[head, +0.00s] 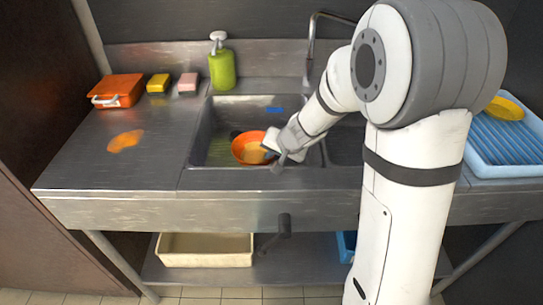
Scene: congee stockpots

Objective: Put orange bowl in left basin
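The orange bowl (247,138) is inside the outline of the left basin (218,115), towards its front right. I cannot tell whether it rests on the basin floor or is held above it. My gripper (272,148) is at the bowl's right rim and overlaps it in the picture. The fingers are small and partly hidden against the bowl, so I cannot tell whether they are shut on the rim. A pale orange patch shows inside the bowl.
A blue item (274,110) lies at the basin's back. A faucet (311,45) and green soap bottle (221,66) stand behind. An orange box (117,91), yellow sponge (158,83) and pink sponge (188,82) are left. A blue rack (505,145) with a yellow item is right.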

